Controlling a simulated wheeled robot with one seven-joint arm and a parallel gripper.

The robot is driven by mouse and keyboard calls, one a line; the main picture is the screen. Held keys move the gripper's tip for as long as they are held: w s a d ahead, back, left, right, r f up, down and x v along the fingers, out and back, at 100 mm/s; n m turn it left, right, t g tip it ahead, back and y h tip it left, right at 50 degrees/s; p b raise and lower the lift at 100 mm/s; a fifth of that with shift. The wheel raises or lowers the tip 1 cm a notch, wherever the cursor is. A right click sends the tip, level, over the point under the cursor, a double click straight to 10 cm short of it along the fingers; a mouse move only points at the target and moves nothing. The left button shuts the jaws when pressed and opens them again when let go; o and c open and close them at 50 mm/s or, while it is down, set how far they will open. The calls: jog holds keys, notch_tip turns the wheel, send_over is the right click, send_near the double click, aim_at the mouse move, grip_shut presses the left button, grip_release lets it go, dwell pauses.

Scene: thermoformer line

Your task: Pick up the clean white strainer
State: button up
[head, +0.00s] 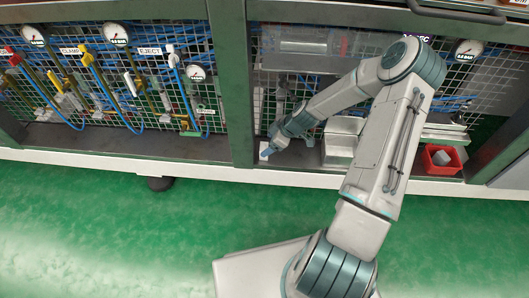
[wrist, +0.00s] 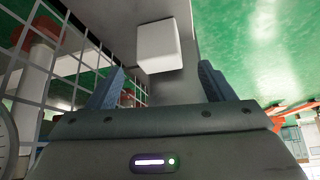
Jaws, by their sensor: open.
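A small white block-shaped piece, which I take for the clean white strainer (wrist: 158,46), lies on the grey ledge just ahead of my gripper (wrist: 162,78) in the wrist view. It sits between the lines of the two blue fingers, slightly beyond their tips. No mesh or holes show on it. In the head view my gripper (head: 270,149) is low at the ledge, left of centre in the right bay, and the white piece (head: 263,146) shows at its fingertips. The fingers are apart with nothing held between them.
A green post (head: 230,80) stands just left of my gripper. Wire mesh (head: 300,85) backs the bay. A pale metal box (head: 342,142) stands to the right, then a red bin (head: 441,159) with a grey piece inside. Valves and gauges fill the left bay.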

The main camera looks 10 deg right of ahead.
aim_at(265, 147)
jog(key=b+x, duration=0.2)
jog(key=x, duration=0.2)
jog(key=shift+f, duration=0.3)
jog(key=c, duration=1.1)
jog(key=shift+c, duration=0.2)
jog(key=shift+r, duration=0.15)
